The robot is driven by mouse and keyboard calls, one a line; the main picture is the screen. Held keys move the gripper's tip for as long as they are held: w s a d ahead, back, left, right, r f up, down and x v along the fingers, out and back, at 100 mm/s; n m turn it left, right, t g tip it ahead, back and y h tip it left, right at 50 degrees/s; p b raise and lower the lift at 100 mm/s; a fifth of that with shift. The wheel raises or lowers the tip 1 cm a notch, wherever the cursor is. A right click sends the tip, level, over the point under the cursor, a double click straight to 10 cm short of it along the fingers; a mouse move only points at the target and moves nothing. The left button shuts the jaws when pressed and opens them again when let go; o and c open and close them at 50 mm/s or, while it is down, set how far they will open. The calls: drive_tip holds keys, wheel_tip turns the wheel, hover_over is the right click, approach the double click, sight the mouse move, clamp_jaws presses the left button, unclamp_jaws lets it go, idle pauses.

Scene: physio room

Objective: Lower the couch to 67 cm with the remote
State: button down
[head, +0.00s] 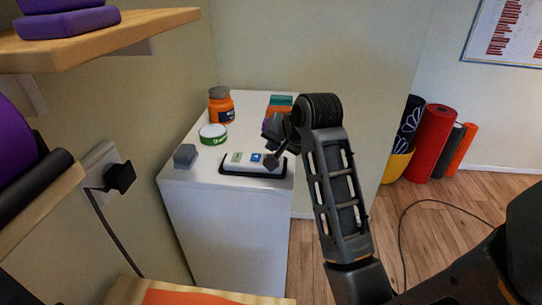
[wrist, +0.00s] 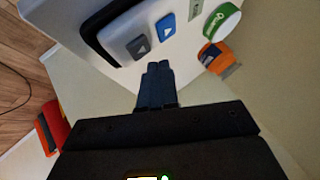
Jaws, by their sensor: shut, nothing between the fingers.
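The remote (head: 247,166) is white and lies in a black holder (head: 236,174) on a white cabinet top. It has a small greenish display (head: 237,157) and a blue button (head: 256,157). In the wrist view, a grey arrow button (wrist: 138,47) and the blue arrow button (wrist: 166,26) show on it. My gripper (head: 270,161) is over the remote's right end in the head view and covers part of it. In the wrist view my gripper (wrist: 158,68) is shut and empty, its tips close to the grey button; contact cannot be told. The display's reading is illegible. I cannot identify the couch.
On the cabinet (head: 228,230) stand a green-white tape roll (head: 213,136), an orange jar (head: 221,107), a grey block (head: 185,155) and an orange-teal box (head: 279,104). A wooden shelf (head: 110,35) juts out at upper left. Rolled mats (head: 433,143) stand at right; a cable (head: 402,240) crosses the floor.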

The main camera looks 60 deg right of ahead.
drive_tip(key=shift+r+p, duration=2.3)
drive_tip(key=shift+r, duration=0.1)
drive_tip(key=shift+f, duration=0.1)
drive_tip(key=shift+a+f, duration=0.1)
drive_tip(key=shift+f, duration=0.05)
drive_tip(key=s+a+f+n+t, duration=0.2)
drive_tip(key=s+a+f+n, duration=0.25)
drive_tip(key=a, duration=0.35)
drive_tip(key=s+a+f+n+t, duration=0.2)
drive_tip(key=s+a+f+n, duration=0.25)
drive_tip(key=a, duration=0.35)
drive_tip(key=s+a+r+n+t+y, duration=0.1)
drive_tip(key=s+a+r+n+y, duration=0.1)
drive_tip(key=s+a, duration=0.6)
drive_tip(key=s+a+r+n+t+y, duration=0.2)
drive_tip(key=s+a+r+n, duration=0.3)
drive_tip(key=s+a, duration=0.3)
drive_tip(key=shift+s+a+y, duration=0.15)
drive_tip(key=shift+a+y, duration=0.05)
drive_tip(key=shift+y, duration=0.4)
